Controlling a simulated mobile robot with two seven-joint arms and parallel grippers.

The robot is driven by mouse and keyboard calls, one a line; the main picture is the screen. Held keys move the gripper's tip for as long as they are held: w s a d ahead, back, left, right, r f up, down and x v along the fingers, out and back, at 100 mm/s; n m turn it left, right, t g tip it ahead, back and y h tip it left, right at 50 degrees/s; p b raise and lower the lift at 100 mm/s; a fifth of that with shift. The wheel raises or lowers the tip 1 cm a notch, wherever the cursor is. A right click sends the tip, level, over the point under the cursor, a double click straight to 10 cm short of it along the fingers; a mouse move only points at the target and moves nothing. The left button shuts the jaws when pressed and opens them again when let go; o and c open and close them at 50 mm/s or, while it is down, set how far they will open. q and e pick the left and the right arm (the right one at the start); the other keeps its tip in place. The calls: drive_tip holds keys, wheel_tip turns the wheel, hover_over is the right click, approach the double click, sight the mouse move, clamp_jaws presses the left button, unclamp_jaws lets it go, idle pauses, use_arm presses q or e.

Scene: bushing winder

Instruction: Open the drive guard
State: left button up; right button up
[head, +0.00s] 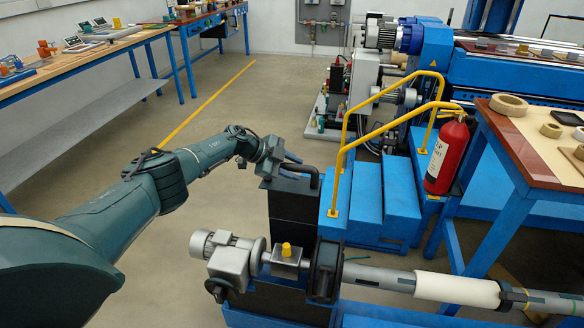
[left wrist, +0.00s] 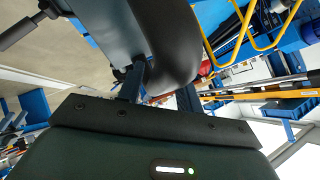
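A black box-shaped cover with an arched black handle, which looks like the drive guard (head: 292,207), stands upright left of the blue steps. Its handle (head: 316,177) is on top. My left gripper (head: 292,168) is at the handle from the left, its two fingers apart. In the left wrist view a thick black rounded bar, apparently the handle (left wrist: 168,38), looms close, with its lower end between the spread fingers (left wrist: 158,92). I cannot tell whether the fingers touch it. My right gripper is not in view.
A grey motor and gearbox (head: 230,262) with a shaft carrying a white roll (head: 457,289) lie in front. Blue steps (head: 382,205) with yellow handrails (head: 340,165) and a red extinguisher (head: 446,157) stand right. A workbench (head: 75,62) is left; floor between is clear.

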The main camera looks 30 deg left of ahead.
use_arm(q)
drive_tip(key=shift+o, duration=0.7)
drive_tip(key=p+v, duration=0.3)
drive_tip(key=v, duration=1)
drive_tip(key=shift+s+a, duration=0.1)
